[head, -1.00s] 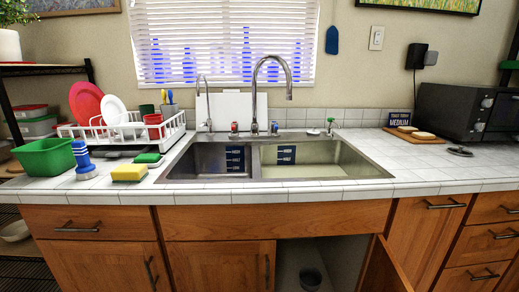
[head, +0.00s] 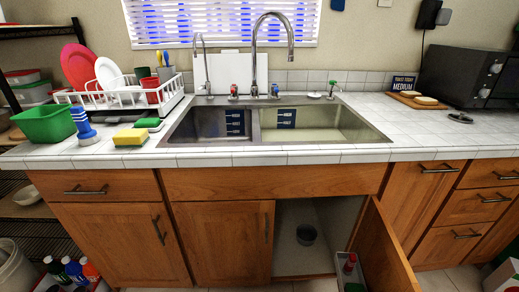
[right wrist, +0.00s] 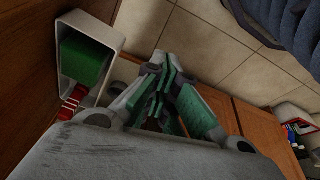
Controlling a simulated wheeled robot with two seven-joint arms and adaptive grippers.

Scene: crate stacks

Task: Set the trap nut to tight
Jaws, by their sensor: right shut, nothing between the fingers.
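The trap nut is not visible in either view; the trap area is hidden behind the cabinet front. The sink (head: 270,141) has two basins set in the counter. My left gripper is in neither view.
A white door caddy (head: 350,272) holds a red-topped bottle and something green; it also shows left of my right gripper in the right wrist view (right wrist: 113,38). Bottles (head: 74,270) stand at the lower left. The left under-sink door (head: 222,245) is closed.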

